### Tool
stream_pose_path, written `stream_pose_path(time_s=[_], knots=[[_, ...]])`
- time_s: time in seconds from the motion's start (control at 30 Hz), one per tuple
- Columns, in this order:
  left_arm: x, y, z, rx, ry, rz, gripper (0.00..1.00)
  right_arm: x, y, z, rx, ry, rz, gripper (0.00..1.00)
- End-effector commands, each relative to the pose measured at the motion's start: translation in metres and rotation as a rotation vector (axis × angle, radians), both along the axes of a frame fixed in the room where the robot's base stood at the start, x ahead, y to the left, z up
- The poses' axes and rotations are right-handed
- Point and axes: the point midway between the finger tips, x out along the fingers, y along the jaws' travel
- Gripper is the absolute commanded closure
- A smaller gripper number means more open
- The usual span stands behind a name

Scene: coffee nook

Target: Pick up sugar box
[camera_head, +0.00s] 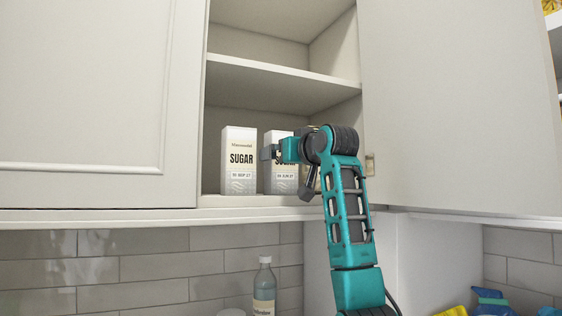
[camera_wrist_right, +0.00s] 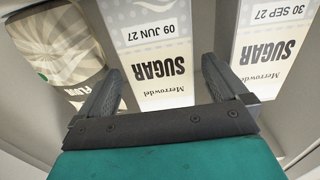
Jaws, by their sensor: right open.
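Two white sugar boxes stand upright side by side on the cabinet's lower shelf. The left sugar box (camera_head: 239,175), dated 30 SEP 27, shows fully in the head view. The right sugar box (camera_head: 281,183), dated 09 JUN 27, is partly hidden behind my right gripper (camera_head: 268,152). In the right wrist view, where labels appear upside down, the right sugar box (camera_wrist_right: 158,95) lies between the open fingers of my right gripper (camera_wrist_right: 160,68). The left sugar box (camera_wrist_right: 262,65) is outside the right-hand finger. I cannot tell whether the fingers touch either box. My left gripper is out of view.
A flour bag (camera_wrist_right: 65,45) stands beside the right sugar box. The cabinet doors stand to both sides of the opening, and a middle shelf (camera_head: 270,82) is above the boxes. A bottle (camera_head: 264,288) stands below the cabinet.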

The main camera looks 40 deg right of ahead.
Motion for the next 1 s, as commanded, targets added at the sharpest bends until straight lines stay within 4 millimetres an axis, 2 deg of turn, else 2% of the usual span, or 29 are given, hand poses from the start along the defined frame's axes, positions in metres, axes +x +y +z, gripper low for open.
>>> stream_pose_path(time_s=[0.1, 0.2, 0.5, 1.0], knots=[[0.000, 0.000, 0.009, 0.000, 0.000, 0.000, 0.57, 0.019, -0.005, 0.001, 0.002, 0.004, 0.001, 0.00], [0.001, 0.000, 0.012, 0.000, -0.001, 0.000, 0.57, 0.028, -0.008, 0.000, 0.002, 0.003, 0.001, 0.00], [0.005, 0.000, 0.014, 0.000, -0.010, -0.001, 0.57, 0.032, -0.010, -0.001, 0.000, 0.000, 0.000, 0.00], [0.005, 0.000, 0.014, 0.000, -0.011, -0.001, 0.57, 0.031, -0.010, -0.001, 0.000, 0.000, 0.000, 0.48]])
